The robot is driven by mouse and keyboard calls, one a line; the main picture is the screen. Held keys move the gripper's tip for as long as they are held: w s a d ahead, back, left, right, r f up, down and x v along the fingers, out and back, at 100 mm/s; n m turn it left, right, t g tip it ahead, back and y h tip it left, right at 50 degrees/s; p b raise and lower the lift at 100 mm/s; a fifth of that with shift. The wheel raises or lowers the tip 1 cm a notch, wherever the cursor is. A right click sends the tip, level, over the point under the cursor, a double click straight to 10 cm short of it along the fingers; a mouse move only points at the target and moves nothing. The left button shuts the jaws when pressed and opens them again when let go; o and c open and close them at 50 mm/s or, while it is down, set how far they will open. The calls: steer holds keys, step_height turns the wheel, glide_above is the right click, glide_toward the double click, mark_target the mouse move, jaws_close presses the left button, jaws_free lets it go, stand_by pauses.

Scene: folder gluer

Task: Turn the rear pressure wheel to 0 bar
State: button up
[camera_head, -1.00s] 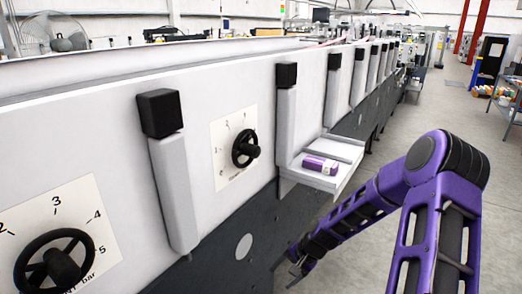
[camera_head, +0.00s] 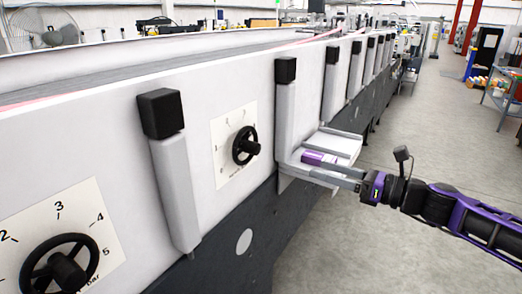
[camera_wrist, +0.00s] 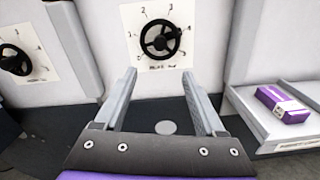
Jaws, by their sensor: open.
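The rear pressure wheel (camera_head: 246,146) is the farther black handwheel, on a white dial plate with numbers on the machine's white side panel. In the wrist view the same wheel (camera_wrist: 160,40) is upper centre, ahead of my fingertips and apart from them. Its label is too blurred to read surely, and I cannot tell its setting. The nearer wheel (camera_head: 60,268) sits on a similar plate; it also shows at the left of the wrist view (camera_wrist: 15,60). My gripper (camera_wrist: 160,76) is open and empty. In the head view it is in front of the shelf, right of the rear wheel.
Grey posts with black caps (camera_head: 160,113) stand out from the panel on both sides of the rear wheel. A small shelf (camera_head: 342,145) juts out to the right, bearing a purple-and-white box (camera_wrist: 283,103). The floor (camera_head: 410,250) is clear.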

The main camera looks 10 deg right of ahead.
mark_target(259, 150)
steer(key=b+x, duration=0.1)
steer(key=x, duration=1.6)
steer(key=shift+w+f, duration=0.1)
jaws_close()
